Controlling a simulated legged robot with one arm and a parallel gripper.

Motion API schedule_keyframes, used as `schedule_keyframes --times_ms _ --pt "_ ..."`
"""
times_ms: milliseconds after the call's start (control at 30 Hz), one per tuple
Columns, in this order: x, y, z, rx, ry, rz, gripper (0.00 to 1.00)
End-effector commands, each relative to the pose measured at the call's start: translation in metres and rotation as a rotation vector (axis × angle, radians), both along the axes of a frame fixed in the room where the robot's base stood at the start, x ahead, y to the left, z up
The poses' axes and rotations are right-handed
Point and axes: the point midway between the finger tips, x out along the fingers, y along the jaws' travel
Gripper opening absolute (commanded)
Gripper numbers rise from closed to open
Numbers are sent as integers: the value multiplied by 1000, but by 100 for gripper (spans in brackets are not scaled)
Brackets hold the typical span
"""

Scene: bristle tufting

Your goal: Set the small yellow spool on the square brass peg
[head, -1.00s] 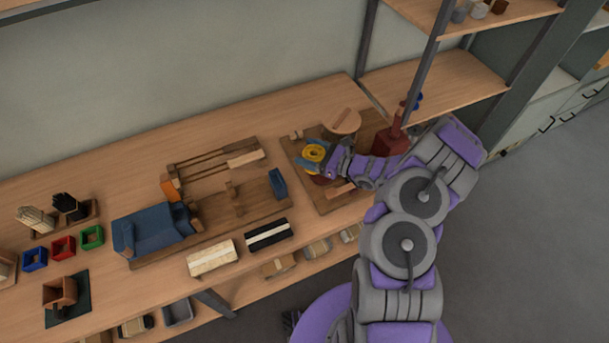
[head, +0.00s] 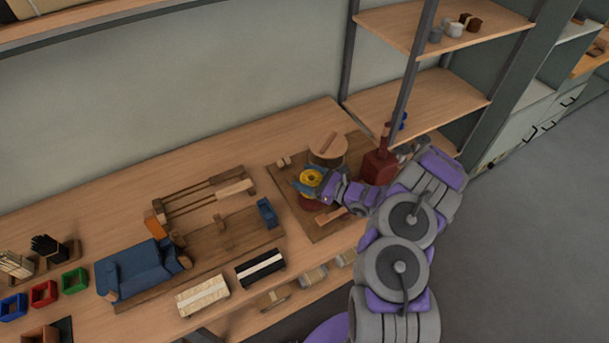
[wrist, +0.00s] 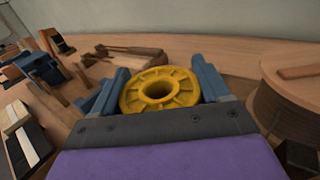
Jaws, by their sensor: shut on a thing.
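The small yellow spool (wrist: 158,91) is round, with a ribbed flange and a central hole. My gripper (wrist: 160,85) is shut on it, with one blue finger at each side in the wrist view. In the head view the spool (head: 311,179) sits at the tip of my gripper (head: 312,183), over the brown board (head: 299,211) at the right of the bench. A dark red round thing (head: 312,202) shows partly under the gripper. I cannot make out the square brass peg in either view.
A round wooden-lidded drum (head: 327,149) stands just behind the spool. A dark red bottle-shaped thing (head: 379,166) stands to the right, close to my arm. A blue block (head: 267,213) and wooden frame parts lie to the left. A shelf post (head: 404,85) rises at the back right.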

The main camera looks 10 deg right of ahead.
Motion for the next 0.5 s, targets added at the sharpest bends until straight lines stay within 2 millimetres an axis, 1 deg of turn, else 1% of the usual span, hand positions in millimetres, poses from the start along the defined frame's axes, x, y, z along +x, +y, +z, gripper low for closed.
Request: schedule_keyframes --times_ms 500 --pt "0 8 0 -5 -3 0 38"
